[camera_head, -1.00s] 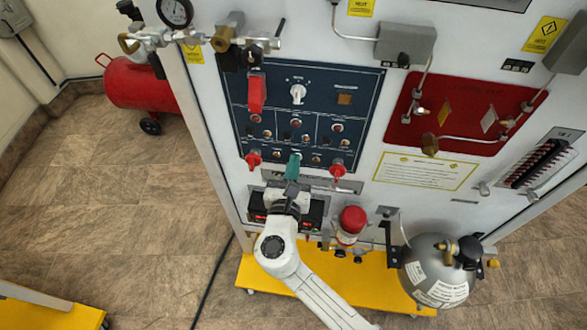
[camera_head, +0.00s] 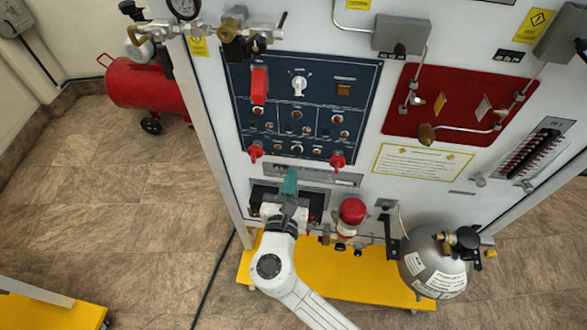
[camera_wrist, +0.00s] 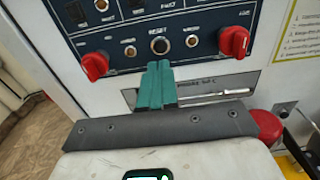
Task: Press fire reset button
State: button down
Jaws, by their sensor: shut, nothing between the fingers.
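The dark blue control panel (camera_head: 352,118) is on the upright white board. In the wrist view, a row of small round buttons lies along its bottom. The middle button (camera_wrist: 160,46) has the word RESET above it; any word "fire" is too small to read. Smaller round parts flank it on the left (camera_wrist: 130,51) and right (camera_wrist: 192,41). My gripper (camera_head: 290,172) has teal fingers, shut and empty. It is below the panel's lower edge in the head view. In the wrist view its fingertips (camera_wrist: 158,66) appear just below the RESET button, with no contact visible.
Red knobs flank the button row, left (camera_wrist: 95,66) and right (camera_wrist: 234,41). A red-capped part (camera_head: 352,211) stands right of my gripper. A grey cylinder (camera_head: 421,262) is at the lower right.

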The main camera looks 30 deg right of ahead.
jog(key=v, duration=0.7)
jog(key=shift+s+a+b, duration=0.2)
jog(key=shift+a+b, duration=0.05)
jog(key=shift+b, duration=0.2)
dwell(0.4)
jog(key=s+d+f+m+g+y, duration=0.1)
jog(key=s+d+f+m+g, duration=0.2)
jog(key=s+d+m+g, duration=0.35)
jog(key=s+d+f+m+g, duration=0.3)
jog(key=d+f+m, duration=0.1)
jog(key=d+m, duration=0.5)
jog(key=s+a+f+m+g+y, duration=0.1)
jog(key=s+m+g+y, duration=0.1)
jog(key=s+m+y, duration=0.2)
jog(key=s+a+f+m+g+y, duration=0.1)
jog(key=s+f+m+g+y, duration=0.1)
jog(key=s+m+y, duration=0.3)
jog(key=s+m, duration=0.4)
jog(key=m, duration=0.1)
jog(key=shift+f, duration=0.35)
